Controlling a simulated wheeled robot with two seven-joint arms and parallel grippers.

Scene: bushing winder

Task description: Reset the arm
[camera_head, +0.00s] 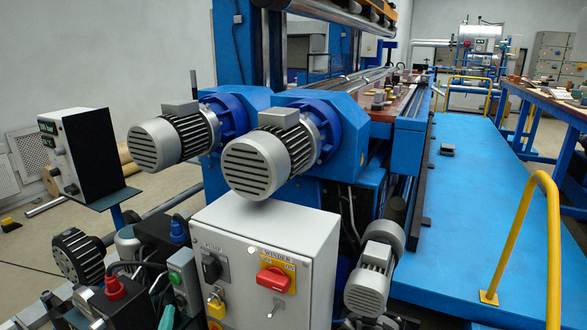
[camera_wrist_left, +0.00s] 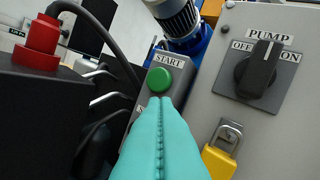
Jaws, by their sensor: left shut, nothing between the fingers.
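My left gripper (camera_head: 167,317) shows as a teal tip at the bottom of the head view, in front of the control gear and left of the grey cabinet (camera_head: 315,262). In the left wrist view its teal fingers (camera_wrist_left: 160,103) are closed together with nothing between them. The fingertips appear just below the green START button (camera_wrist_left: 160,80) on its grey box; I cannot tell whether they touch it. The black PUMP switch (camera_wrist_left: 260,70) is to the right, with a yellow padlock (camera_wrist_left: 219,160) below it. My right gripper is in neither view.
A red WINDER switch (camera_head: 273,280) is on the cabinet front. A black box (camera_wrist_left: 45,125) with a red-topped fitting (camera_wrist_left: 38,38) and cables stands close left of the fingers. Grey motors (camera_head: 262,160) overhang the cabinet. A yellow rail (camera_head: 553,240) stands on the blue platform (camera_head: 470,215).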

